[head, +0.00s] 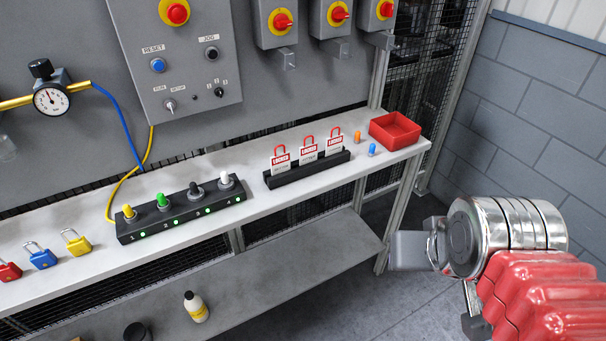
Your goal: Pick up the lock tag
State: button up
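Three lock tags stand upright in a row in a black slotted holder (311,172) on the shelf: a left tag (281,161), a middle tag (308,153) and a right tag (334,146). Each is white with a red printed band and a red loop on top. Their lower edges are hidden in the holder. My gripper (412,251) is at the right, in front of the shelf's right end and well apart from the tags. Nothing shows in it, and its finger opening cannot be made out.
A red tray (394,131) stands at the shelf's right end, beside small orange (357,136) and blue (372,149) pieces. A black switch block (181,209) and several coloured padlocks (41,256) lie left. A control panel (178,60) hangs behind. A bottle (196,307) stands on the lower shelf.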

aim_at(308, 153)
jog(key=k, duration=0.7)
jog(key=u, duration=1.05)
jog(key=i, duration=1.5)
